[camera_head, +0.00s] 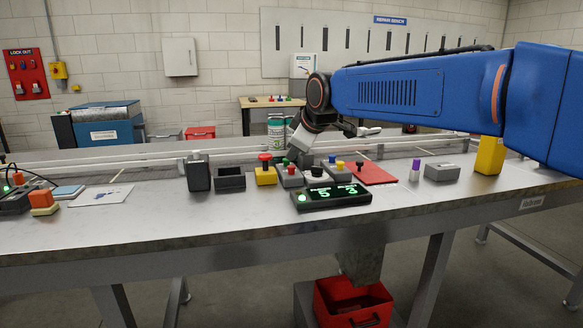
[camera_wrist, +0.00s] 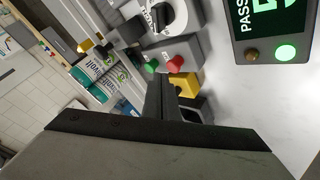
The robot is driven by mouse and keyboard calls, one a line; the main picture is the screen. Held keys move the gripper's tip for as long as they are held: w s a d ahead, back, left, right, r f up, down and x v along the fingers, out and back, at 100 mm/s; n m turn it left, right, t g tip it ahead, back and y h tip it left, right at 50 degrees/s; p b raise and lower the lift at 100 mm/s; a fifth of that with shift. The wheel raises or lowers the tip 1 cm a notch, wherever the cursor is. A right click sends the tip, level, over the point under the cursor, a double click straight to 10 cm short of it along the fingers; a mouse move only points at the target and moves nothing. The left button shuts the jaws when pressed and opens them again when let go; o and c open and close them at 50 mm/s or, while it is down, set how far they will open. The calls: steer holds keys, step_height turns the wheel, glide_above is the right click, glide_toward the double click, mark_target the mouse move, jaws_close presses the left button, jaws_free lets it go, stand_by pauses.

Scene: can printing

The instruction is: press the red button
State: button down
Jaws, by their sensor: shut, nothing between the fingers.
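A grey control box (camera_head: 289,180) on the bench carries a green button and a red button (camera_head: 292,170). In the wrist view the red button (camera_wrist: 175,64) and the green button (camera_wrist: 151,67) stand side by side on this box. A yellow box (camera_head: 265,177) with a red mushroom-shaped button (camera_head: 265,157) stands just left of it in the head view. My gripper (camera_head: 293,155) is over the back of the grey box. In the wrist view my gripper (camera_wrist: 163,84) has its dark fingers shut and empty, close to the red button. I cannot tell whether they touch it.
A counter display (camera_head: 331,196) stands in front of the grey box. A box with a dial (camera_head: 317,175) and a red mat (camera_head: 374,174) lie to the right. A dark open bin (camera_head: 230,181) and a black bottle-like block (camera_head: 198,172) stand left. The bench front (camera_head: 150,232) is clear.

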steer(key=shift+f, duration=1.3)
stand_by(1.5)
steer(key=shift+r, duration=1.3)
steer(key=shift+r, duration=0.1)
step_height(320, 180, up, 5)
steer(key=shift+f, duration=0.1)
steer(key=shift+d, duration=0.1)
stand_by(0.6)
